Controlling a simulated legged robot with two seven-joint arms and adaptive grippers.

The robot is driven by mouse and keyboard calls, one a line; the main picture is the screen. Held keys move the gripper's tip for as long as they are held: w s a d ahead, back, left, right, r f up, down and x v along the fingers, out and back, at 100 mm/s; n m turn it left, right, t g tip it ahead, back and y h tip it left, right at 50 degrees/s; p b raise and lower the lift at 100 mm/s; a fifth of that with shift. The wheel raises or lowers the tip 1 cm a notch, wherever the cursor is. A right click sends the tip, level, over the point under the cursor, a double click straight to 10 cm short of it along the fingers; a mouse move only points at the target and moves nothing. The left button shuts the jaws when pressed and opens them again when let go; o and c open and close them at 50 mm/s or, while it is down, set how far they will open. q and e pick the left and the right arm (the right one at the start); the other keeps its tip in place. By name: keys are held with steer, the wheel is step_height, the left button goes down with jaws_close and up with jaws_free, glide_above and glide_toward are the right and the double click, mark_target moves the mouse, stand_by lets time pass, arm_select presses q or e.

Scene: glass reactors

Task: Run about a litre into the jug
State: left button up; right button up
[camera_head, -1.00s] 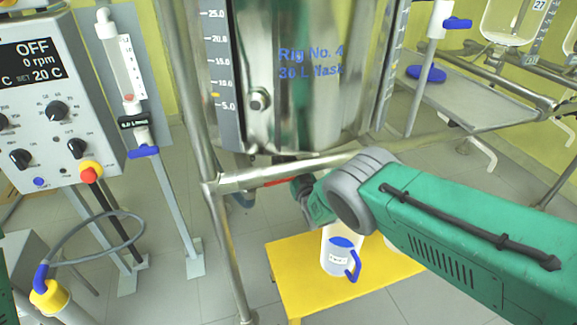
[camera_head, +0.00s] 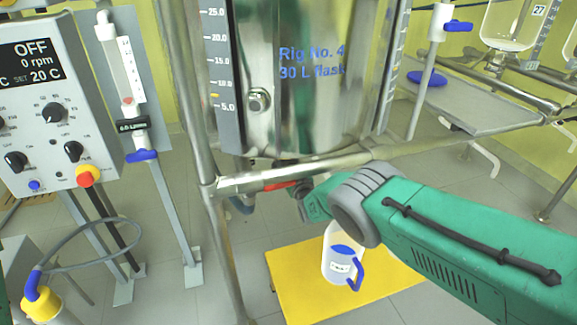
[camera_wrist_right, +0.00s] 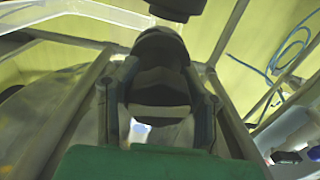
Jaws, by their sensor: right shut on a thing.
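The steel-framed flask marked "Rig No. 4 30 L flask" (camera_head: 312,85) fills the upper middle of the head view. A red valve handle (camera_head: 279,186) shows under it, just behind the frame rail. My right gripper (camera_head: 296,184) is at this handle and shut on it; the rail and my wrist partly hide the grip. In the right wrist view its fingers (camera_wrist_right: 158,105) close around a dark part. The white jug (camera_head: 334,268) with a blue handle stands upright below, partly behind my right arm. I cannot tell its liquid level. My left gripper is not in view.
The jug stands on a yellow stool (camera_head: 300,298). A steel frame post (camera_head: 222,250) and cross rail (camera_head: 345,161) run close to my right arm. A control box (camera_head: 60,110) reading OFF and a flowmeter (camera_head: 123,75) stand left. A grey tray (camera_head: 470,100) is at right.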

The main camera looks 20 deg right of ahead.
steer(key=shift+f+n+b, duration=0.2)
steer(key=shift+n+b, duration=1)
steer(key=shift+n, duration=0.3)
steer(key=shift+n+b, duration=1.2)
steer(key=shift+n, duration=0.8)
steer(key=shift+a, duration=0.1)
steer(key=o, duration=1.3)
steer(key=shift+r, duration=0.1)
steer(key=shift+s, duration=0.1)
